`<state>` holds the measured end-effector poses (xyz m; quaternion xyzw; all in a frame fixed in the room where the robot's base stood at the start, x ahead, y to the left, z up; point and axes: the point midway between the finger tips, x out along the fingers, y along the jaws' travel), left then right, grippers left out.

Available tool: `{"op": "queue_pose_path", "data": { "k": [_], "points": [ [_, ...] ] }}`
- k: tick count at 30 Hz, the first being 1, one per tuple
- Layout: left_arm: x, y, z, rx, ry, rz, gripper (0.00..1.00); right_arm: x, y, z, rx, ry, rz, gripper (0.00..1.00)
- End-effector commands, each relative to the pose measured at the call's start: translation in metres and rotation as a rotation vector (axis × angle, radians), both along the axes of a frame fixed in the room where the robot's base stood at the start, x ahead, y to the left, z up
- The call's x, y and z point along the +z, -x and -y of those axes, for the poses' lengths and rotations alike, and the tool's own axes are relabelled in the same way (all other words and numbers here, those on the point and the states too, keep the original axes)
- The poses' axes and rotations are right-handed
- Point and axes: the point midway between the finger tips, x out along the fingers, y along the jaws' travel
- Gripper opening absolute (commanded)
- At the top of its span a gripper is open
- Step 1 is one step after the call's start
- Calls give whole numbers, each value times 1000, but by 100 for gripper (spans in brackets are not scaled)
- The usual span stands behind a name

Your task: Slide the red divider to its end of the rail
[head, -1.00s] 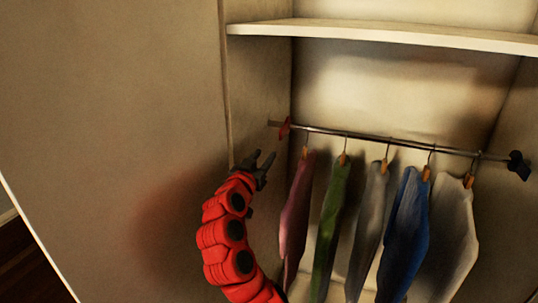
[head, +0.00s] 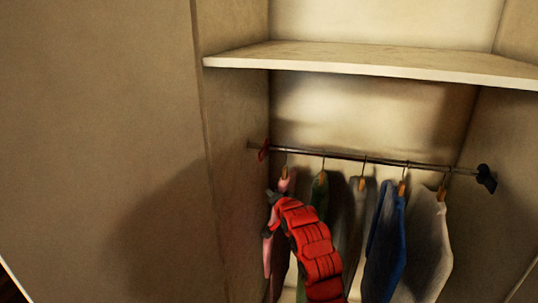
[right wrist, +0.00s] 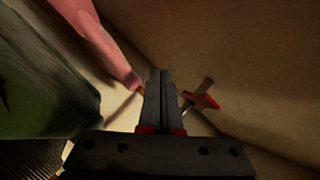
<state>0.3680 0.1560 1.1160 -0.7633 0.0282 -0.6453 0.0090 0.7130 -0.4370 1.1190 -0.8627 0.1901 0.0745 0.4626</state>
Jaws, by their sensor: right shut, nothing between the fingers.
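The red divider (head: 264,150) is on the rail (head: 350,157) at its left end, close to the left closet wall and left of the hanging clothes. It also shows in the right wrist view (right wrist: 206,101), to the right of the fingers and apart from them in the picture. My right gripper (head: 271,193) is below the rail, in front of the pink garment (head: 268,250); its fingertips are small and dark there. In the right wrist view its two fingers (right wrist: 159,78) are together and hold nothing. My left gripper is not in view.
A dark divider (head: 486,178) is at the rail's right end. Green, grey, blue (head: 386,235) and white (head: 427,245) garments hang between. A shelf (head: 380,58) spans above the rail. The pink and green garments are close left of my fingers in the wrist view.

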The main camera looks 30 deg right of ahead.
Motion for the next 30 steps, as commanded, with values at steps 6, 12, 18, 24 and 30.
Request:
{"op": "queue_pose_path", "data": {
  "k": [6, 12, 18, 24, 30],
  "points": [
    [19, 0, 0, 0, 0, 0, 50, 60, 49, 41, 56, -419, 283, 0],
    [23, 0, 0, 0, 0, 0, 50, 88, 71, 52, 88, -561, 402, 0],
    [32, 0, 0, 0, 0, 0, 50, 91, 51, 52, 94, -569, 405, 0],
    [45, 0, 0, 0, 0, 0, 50, 92, 12, 56, 92, -569, 404, 0],
    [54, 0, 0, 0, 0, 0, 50, 91, -23, 59, 91, -567, 405, 0]
  ]
}}
